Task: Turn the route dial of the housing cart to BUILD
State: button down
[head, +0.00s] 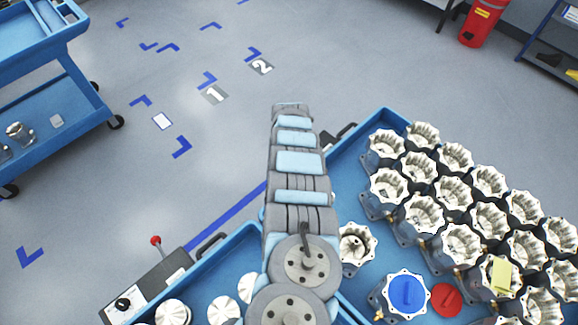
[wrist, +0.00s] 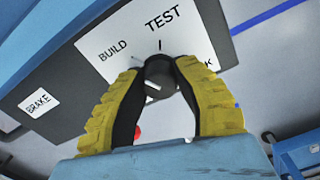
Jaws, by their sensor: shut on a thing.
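In the wrist view the route dial is a black round knob (wrist: 160,72) on a white plate (wrist: 100,42) marked BUILD, TEST and a third word mostly hidden, ending in K. My gripper (wrist: 158,75) has its two yellow fingers closed on the knob from both sides. TEST is straight above the knob, with a tick under it, and BUILD is to the upper left. A short pale mark shows on the knob, but I cannot tell which word it points to. In the head view my arm hides my gripper and this dial.
A BRAKE label (wrist: 39,103) is left of the dial plate, and a bit of red (wrist: 137,131) shows between the fingers. In the head view, the blue cart (head: 385,115) on the right holds several housings. Another cart's panel with a dial (head: 122,304) is lower left. Open floor lies beyond.

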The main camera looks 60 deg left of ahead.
jog(key=shift+f, duration=0.1)
jog(key=c, duration=0.6)
grip_release()
jog(key=shift+c, duration=0.2)
notch_tip(320, 180, up, 12)
dwell(0.8)
